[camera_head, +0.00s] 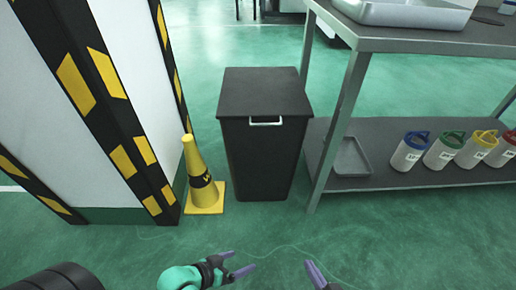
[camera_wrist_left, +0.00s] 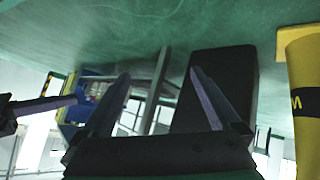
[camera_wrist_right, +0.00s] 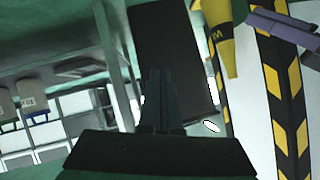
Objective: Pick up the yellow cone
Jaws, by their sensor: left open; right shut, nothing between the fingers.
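The yellow cone (camera_head: 196,165) stands upright on its square base on the green floor, between a striped pillar and a black bin. A dark band with a marking runs around its body. It also shows, cut off, at the right edge of the left wrist view (camera_wrist_left: 305,75) and at the top of the right wrist view (camera_wrist_right: 220,45). My left gripper (camera_head: 241,262) is open and empty, nearer to me than the cone and apart from it. It also shows in the left wrist view (camera_wrist_left: 158,74). My right gripper (camera_head: 315,272) is shut and empty, farther right; its closed fingers show in its wrist view (camera_wrist_right: 160,75).
The black bin (camera_head: 265,150) with a pale handle stands just right of the cone. The black-and-yellow striped pillar (camera_head: 110,120) is close on its left. A grey shelf (camera_head: 400,40) with several lidded containers stands at the right. The floor in front of the cone is clear.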

